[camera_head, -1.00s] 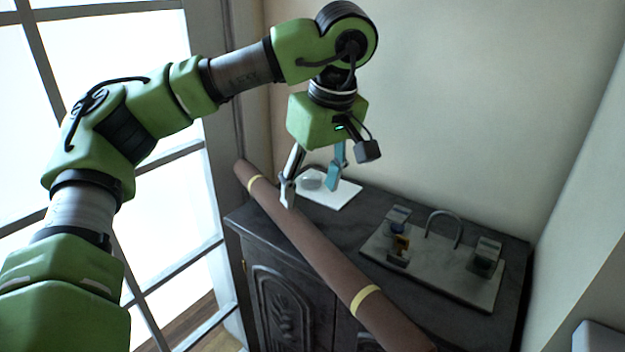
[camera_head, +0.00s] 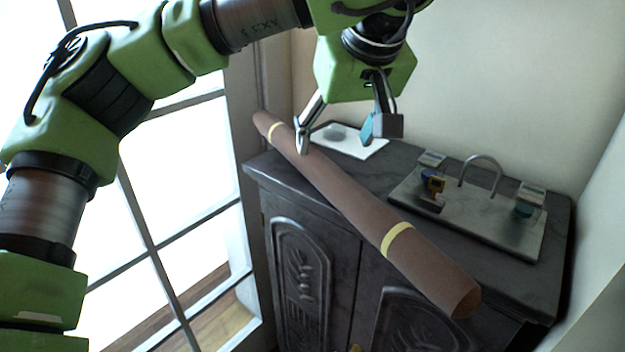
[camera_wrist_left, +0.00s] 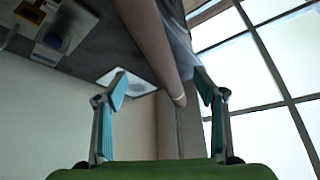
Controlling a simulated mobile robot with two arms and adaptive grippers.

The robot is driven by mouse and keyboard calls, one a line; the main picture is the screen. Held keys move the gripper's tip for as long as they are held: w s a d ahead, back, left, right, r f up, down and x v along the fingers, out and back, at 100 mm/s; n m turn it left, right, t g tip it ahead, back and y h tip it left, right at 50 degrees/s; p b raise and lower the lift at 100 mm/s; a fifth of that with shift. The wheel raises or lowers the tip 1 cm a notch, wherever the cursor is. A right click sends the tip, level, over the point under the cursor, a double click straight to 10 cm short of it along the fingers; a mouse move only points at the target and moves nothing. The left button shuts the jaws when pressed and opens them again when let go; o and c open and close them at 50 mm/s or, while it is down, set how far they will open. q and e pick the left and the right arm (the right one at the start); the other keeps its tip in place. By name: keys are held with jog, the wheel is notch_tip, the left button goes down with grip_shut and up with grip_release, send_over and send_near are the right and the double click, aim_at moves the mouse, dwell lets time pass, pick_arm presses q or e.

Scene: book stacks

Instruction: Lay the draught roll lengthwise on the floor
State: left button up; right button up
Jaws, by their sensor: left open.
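The draught roll (camera_head: 345,195) is a long brown cylinder with a pale yellow band near each end. In the head view it lies slantwise along the front top edge of the dark cabinet, its near right end jutting out past the front. My left gripper (camera_head: 335,144) is open above the roll's far part, one fingertip over its front side and the other beyond it. In the left wrist view the roll (camera_wrist_left: 150,35) runs between the spread fingers of the gripper (camera_wrist_left: 161,84). Contact with the fingers cannot be told. My right gripper is out of view.
The dark carved cabinet (camera_head: 325,268) stands against the wall. On its top are a white sheet with a clear round object (camera_head: 338,133) and a grey tray (camera_head: 465,222) with a curved handle and small items. Tall window panes (camera_head: 190,160) are at the left, with wood flooring (camera_head: 212,322) low down.

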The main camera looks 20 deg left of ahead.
aim_at(329, 167)
pick_arm(q)
jog(key=p+x, duration=0.1)
jog(key=x, duration=0.4)
jog(key=shift+w, duration=0.1)
jog(key=shift+w+a+f, duration=0.15)
jog(key=shift+a+f, duration=0.1)
jog(key=shift+f, duration=0.3)
jog(key=shift+w+f+p, duration=0.15)
jog(key=shift+f+p, duration=0.1)
jog(key=shift+p, duration=0.25)
jog(key=p+x, duration=0.1)
jog(key=x, duration=0.1)
jog(key=p+x, duration=0.1)
jog(key=x, duration=0.1)
jog(key=shift+w+d+f, duration=0.1)
jog(key=shift+d+f, duration=0.1)
jog(key=shift+a+f, duration=0.1)
jog(key=shift+f, duration=0.15)
jog(key=c, duration=1.7)
jog(key=shift+r, duration=0.15)
grip_shut()
